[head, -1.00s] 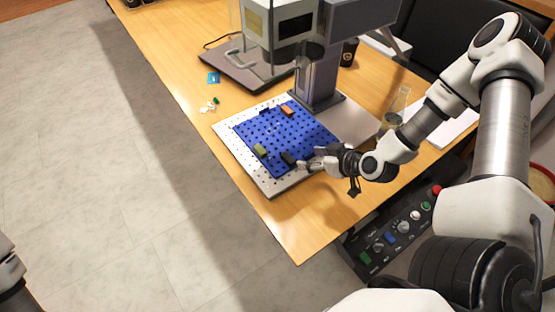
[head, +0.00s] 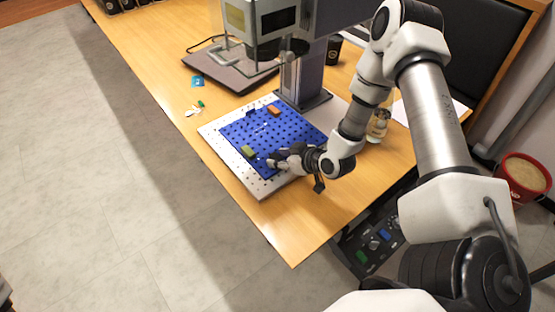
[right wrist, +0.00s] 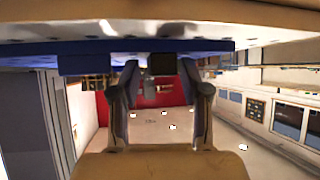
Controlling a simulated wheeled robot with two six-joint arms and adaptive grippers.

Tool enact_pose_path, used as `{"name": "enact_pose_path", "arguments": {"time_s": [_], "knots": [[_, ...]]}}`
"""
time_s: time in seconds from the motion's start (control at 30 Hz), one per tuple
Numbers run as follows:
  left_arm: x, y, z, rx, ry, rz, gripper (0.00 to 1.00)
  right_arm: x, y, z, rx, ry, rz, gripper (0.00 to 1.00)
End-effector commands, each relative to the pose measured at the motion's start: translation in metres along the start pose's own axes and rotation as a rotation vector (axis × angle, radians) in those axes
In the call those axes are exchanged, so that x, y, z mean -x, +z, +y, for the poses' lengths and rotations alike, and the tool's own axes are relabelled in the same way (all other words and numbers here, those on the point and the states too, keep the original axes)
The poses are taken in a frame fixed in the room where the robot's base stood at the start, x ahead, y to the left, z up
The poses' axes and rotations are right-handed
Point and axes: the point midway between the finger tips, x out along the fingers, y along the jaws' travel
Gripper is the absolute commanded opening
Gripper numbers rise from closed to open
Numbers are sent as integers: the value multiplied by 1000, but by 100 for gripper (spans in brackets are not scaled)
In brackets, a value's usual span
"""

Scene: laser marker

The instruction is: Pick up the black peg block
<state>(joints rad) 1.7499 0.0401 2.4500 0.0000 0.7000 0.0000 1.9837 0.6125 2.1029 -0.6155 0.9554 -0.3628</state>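The black peg block is mostly or fully hidden behind my right gripper (head: 272,160) in the head view. In the right wrist view a dark block (right wrist: 163,64), probably the black one, shows just beyond the fingertips, roughly between them, under the blue board's edge (right wrist: 190,46). The right fingers (right wrist: 159,72) are spread, with gaps on both sides of that block. Whether they touch it cannot be seen. The blue pegboard (head: 290,138) lies on a white perforated plate (head: 217,137). My left gripper is out of view.
An olive block (head: 248,151), an orange block (head: 273,110) and a dark blue block (head: 253,108) sit on the board. The laser marker column (head: 303,75) stands behind. A glass jar (head: 378,125) is right of my forearm. The table front is clear.

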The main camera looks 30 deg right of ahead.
Motion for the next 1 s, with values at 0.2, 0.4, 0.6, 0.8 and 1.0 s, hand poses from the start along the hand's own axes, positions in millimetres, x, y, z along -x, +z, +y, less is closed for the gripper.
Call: {"name": "enact_pose_path", "arguments": {"time_s": [0.2, 0.4, 0.6, 0.8, 1.0], "knots": [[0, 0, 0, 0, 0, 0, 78, 0, 0, 0, 1, -1, -1, 5], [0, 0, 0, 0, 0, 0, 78, 0, 1, 0, 1, -1, -2, 1], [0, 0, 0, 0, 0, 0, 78, 3, -3, 0, 0, -1, -1, 1], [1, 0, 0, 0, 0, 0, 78, 14, -22, 0, 0, 0, 3, 0], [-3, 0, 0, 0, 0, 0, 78, 36, -19, -21, -2, -4, -3, 0]]}}
